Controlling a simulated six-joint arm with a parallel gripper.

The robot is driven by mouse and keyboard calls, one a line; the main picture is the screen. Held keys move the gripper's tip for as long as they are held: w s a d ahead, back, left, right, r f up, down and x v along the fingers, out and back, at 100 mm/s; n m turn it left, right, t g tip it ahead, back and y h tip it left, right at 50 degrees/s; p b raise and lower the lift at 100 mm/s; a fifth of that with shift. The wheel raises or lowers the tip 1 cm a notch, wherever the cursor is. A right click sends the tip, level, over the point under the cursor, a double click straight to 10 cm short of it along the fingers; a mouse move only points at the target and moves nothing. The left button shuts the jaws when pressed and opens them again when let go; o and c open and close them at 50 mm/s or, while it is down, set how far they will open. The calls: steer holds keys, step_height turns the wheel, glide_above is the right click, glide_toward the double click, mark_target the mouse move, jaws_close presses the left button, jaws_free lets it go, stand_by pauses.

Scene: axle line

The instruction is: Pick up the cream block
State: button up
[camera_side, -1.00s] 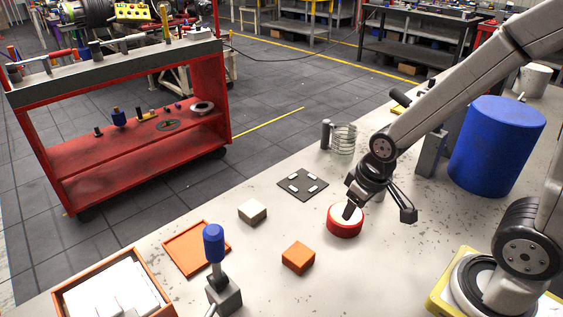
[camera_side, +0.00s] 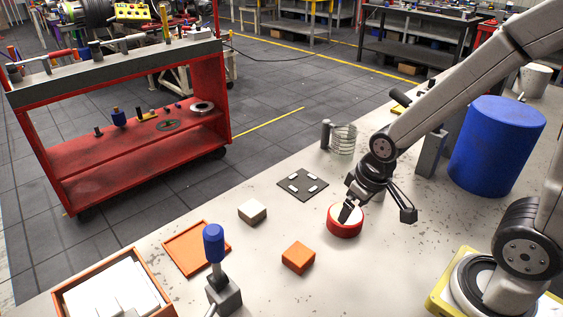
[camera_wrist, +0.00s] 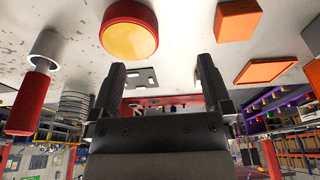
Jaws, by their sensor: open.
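The cream block (camera_side: 252,211) lies on the pale bench in the side view, between the dark square plate (camera_side: 302,185) and the flat orange tray (camera_side: 196,248). My gripper (camera_side: 376,212) is open and empty, well to the right of the cream block. One finger shows over the red round part with a pale top (camera_side: 345,221); I cannot tell whether it touches. In the wrist view my open fingers (camera_wrist: 161,66) point away from the camera.
An orange block (camera_side: 298,257) sits in front of the cream block. A blue-topped upright handle (camera_side: 214,244) stands by the tray. A wire coil (camera_side: 343,139) stands behind the plate, and a large blue cylinder (camera_side: 497,147) is at the right. Bare bench surrounds the cream block.

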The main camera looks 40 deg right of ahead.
mark_target(253, 206)
steer(key=shift+w, duration=0.1)
